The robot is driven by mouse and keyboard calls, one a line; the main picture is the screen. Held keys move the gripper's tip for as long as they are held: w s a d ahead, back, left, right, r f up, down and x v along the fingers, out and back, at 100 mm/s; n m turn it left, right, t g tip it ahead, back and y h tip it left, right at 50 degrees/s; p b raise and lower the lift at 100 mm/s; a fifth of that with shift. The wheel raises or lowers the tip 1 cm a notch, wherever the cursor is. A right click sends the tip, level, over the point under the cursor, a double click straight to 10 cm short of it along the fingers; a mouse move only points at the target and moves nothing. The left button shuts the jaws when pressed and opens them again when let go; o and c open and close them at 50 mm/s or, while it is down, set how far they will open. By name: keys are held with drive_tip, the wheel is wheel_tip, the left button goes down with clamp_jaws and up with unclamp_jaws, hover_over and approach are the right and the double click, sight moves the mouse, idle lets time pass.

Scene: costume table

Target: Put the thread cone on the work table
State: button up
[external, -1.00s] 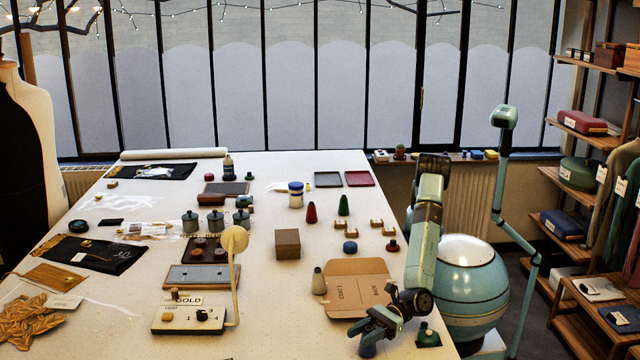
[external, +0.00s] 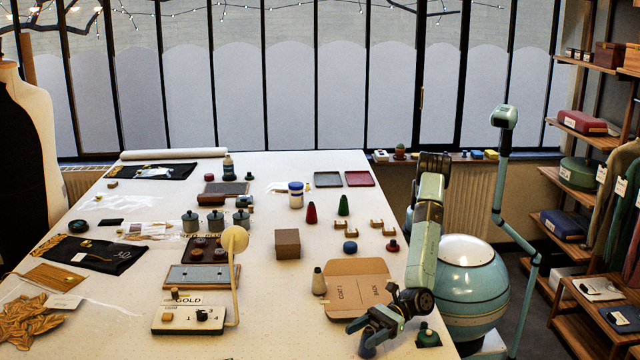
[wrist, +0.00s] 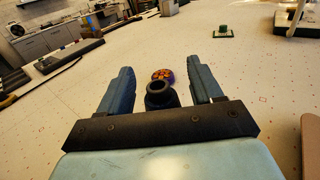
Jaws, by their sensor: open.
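My gripper (external: 362,333) is low over the near right part of the white work table (external: 270,335). In the wrist view, its two blue fingers (wrist: 161,88) stand apart and open. A dark, hollow-topped piece that looks like a thread cone (wrist: 161,96) stands between them, with gaps on both sides. Its lower part is hidden by the gripper's bar, so I cannot tell how it rests. Other cones stand upright on the table: a beige-grey one (external: 319,283) left of the cardboard, a red one (external: 311,213) and a green one (external: 344,205) farther back.
A round orange and purple piece (wrist: 163,75) lies just beyond the dark cone. Flat cardboard (external: 357,289) lies behind my gripper. A switch box with a lamp (external: 188,318) stands to the left. Table between box and gripper is clear.

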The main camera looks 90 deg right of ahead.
drive_tip(key=v, duration=1.1)
drive_tip(key=shift+s+d, duration=0.1)
drive_tip(key=shift+s, duration=0.2)
